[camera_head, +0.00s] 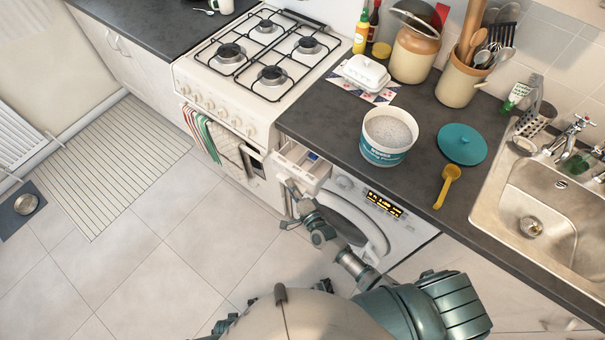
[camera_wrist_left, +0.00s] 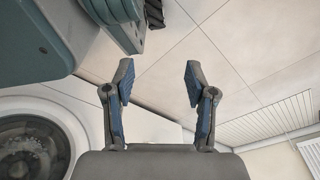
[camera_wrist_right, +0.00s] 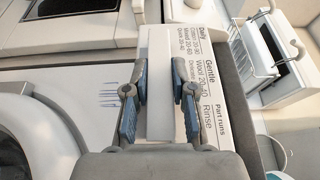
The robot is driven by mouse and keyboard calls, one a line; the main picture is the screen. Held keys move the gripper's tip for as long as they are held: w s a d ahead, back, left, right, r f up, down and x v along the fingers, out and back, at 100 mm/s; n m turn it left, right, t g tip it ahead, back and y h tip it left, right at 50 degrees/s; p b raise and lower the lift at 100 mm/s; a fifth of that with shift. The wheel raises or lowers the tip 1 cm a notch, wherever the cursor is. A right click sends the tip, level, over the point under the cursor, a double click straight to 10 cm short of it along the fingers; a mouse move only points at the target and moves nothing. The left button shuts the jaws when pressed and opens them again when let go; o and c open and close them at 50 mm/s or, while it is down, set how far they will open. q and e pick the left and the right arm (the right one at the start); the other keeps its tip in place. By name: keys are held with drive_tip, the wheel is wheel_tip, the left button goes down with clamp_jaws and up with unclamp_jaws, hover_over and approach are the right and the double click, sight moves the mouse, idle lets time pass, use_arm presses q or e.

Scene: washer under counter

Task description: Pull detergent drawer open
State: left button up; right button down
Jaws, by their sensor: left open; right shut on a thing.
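The detergent drawer (camera_head: 318,176) of the white washer (camera_head: 415,232) sticks out from under the counter, with its open top and inner compartments visible in the head view. In the right wrist view, the drawer front (camera_wrist_right: 160,115) is a white panel with printed wash labels beside it. My right gripper (camera_wrist_right: 163,85) is shut on the drawer front, one finger on each side. In the head view, my right gripper (camera_head: 293,190) is at the drawer's front end. My left gripper (camera_wrist_left: 158,80) is open and empty above the floor; its fingers are not clear in the head view.
The counter above holds a detergent tub (camera_head: 385,148), teal lid (camera_head: 462,143) and yellow scoop (camera_head: 447,186). The white stove (camera_head: 240,100) with hanging towels (camera_head: 222,142) stands left of the washer. The tiled floor (camera_head: 180,235) in front is mostly clear, with a striped mat (camera_head: 115,165).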

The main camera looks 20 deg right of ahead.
use_arm(q)
drive_tip(key=s, duration=0.1)
drive_tip(key=s+f, duration=0.1)
drive_tip(key=s+f+p, duration=0.1)
drive_tip(key=shift+a, duration=0.3)
use_arm(e)
drive_tip(key=s+a, duration=0.5)
drive_tip(key=a, duration=0.2)
drive_tip(key=shift+s+f, duration=0.4)
drive_tip(key=c, duration=1)
unclamp_jaws()
drive_tip(key=shift+c, duration=0.2)
use_arm(q)
drive_tip(key=shift+w, duration=0.1)
use_arm(e)
drive_tip(key=shift+w, duration=0.25)
drive_tip(key=v, duration=1.2)
